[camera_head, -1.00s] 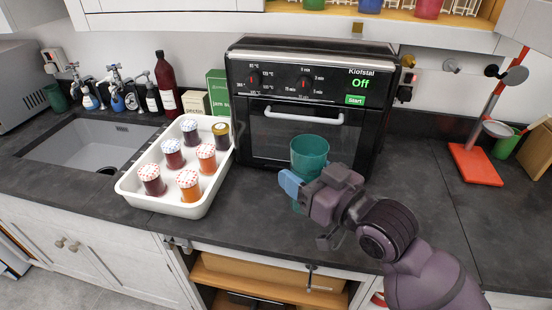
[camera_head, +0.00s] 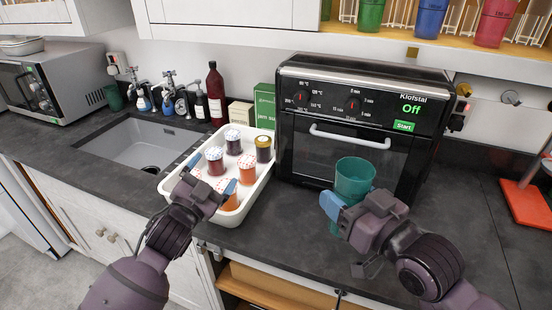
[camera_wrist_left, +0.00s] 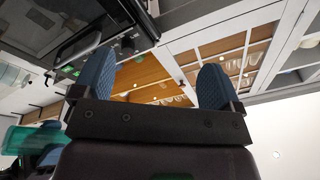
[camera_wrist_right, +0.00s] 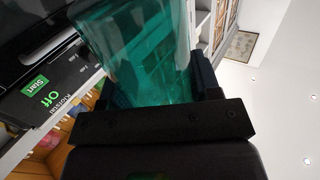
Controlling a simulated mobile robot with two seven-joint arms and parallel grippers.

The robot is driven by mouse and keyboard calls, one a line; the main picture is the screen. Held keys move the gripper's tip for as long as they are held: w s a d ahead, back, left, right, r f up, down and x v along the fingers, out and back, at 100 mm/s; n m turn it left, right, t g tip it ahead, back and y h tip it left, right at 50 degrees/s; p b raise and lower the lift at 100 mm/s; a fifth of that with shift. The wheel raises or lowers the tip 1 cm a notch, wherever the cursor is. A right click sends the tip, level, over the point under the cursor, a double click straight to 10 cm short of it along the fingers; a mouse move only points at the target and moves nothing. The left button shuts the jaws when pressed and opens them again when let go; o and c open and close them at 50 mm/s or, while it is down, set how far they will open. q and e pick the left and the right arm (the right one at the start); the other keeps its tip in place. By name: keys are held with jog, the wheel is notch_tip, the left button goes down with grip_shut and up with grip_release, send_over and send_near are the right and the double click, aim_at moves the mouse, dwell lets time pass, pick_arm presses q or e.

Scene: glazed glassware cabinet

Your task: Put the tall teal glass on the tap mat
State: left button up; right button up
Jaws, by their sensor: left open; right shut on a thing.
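The tall teal glass (camera_head: 355,177) is held upright in front of the oven, above the dark worktop. My right gripper (camera_head: 335,203) is shut on its lower part, and the glass fills much of the right wrist view (camera_wrist_right: 140,50). My left gripper (camera_head: 211,174) is open and empty over the white tray of jars. Its two blue fingers stand apart in the left wrist view (camera_wrist_left: 158,85). I cannot make out a tap mat in these views; the taps (camera_head: 168,80) stand behind the sink.
The white tray (camera_head: 262,188) with several lidded jars lies between the sink (camera_head: 140,140) and the black oven (camera_head: 350,120). A tall dark bottle (camera_head: 215,95), small bottles and a dark green cup (camera_head: 113,98) stand at the back.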

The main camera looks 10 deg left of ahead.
pick_arm(q)
jog(key=s+d+r+m+g+h, duration=0.1)
jog(key=d+r+m+g+h, duration=0.35)
jog(key=r+m+h, duration=0.65)
jog(key=s+d+r+m+g+h, duration=0.1)
jog(key=d+r+m+g+h, duration=0.45)
jog(key=m, duration=0.85)
jog(key=s+d+r+m+g, duration=0.1)
jog(key=s+d+m+g, duration=0.25)
jog(key=m+g, duration=0.55)
jog(key=m+g+y, duration=0.2)
jog(key=m+y, duration=0.1)
jog(key=m, duration=0.6)
send_near(351, 170)
notch_tip(351, 170, up, 3)
jog(key=s+a, duration=0.1)
jog(key=a, duration=0.1)
jog(key=m, duration=0.2)
jog(key=shift+g+y, duration=0.3)
jog(key=shift+y, duration=0.05)
jog(key=d, duration=0.3)
jog(key=s+d, duration=0.1)
jog(key=d, duration=0.3)
jog(key=s+d, duration=0.1)
jog(key=d, duration=0.3)
jog(key=shift+d+f, duration=0.25)
jog(key=shift+f, duration=0.15)
jog(key=shift+w, duration=0.1)
jog(key=c, duration=0.9)
jog(key=o, duration=0.9)
